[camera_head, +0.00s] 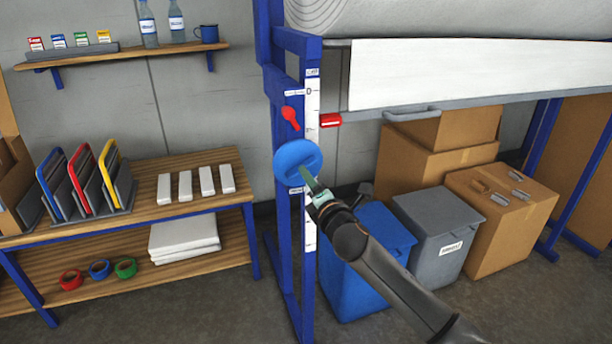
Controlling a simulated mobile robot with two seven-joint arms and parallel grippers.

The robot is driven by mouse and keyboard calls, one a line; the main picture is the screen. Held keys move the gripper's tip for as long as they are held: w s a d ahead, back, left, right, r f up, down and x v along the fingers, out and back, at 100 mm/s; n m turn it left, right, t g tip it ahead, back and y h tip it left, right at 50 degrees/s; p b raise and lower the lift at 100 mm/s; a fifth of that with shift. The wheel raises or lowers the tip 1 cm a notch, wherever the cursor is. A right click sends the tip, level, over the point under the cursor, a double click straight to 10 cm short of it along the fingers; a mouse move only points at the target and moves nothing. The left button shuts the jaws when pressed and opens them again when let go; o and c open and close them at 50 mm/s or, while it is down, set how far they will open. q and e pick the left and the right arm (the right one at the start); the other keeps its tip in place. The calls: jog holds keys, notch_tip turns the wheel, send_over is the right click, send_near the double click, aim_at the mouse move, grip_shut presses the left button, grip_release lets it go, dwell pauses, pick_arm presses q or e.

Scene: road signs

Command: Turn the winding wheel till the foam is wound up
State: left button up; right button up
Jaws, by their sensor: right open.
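The winding wheel, a blue disc (297,158), sits on the front of the blue rack post. The foam is a large pale roll (400,18) at the top of the rack, with a white sheet (470,75) hanging from it. A grey bar (450,109) runs along the sheet's lower edge, with a red piece (330,120) at its left end. My right gripper (308,178) is at the lower right edge of the wheel, open; whether it touches the wheel I cannot tell. My left gripper is not in view.
A red lever (290,117) and a white scale strip (312,105) are on the post above the wheel. A blue bin (355,275), a grey bin (440,225) and cardboard boxes (515,225) stand below the rack. A wooden bench (140,180) is at left.

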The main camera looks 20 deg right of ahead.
jog(key=shift+w+a, duration=0.1)
jog(key=shift+w, duration=1.2)
jog(key=shift+c, duration=0.2)
grip_shut()
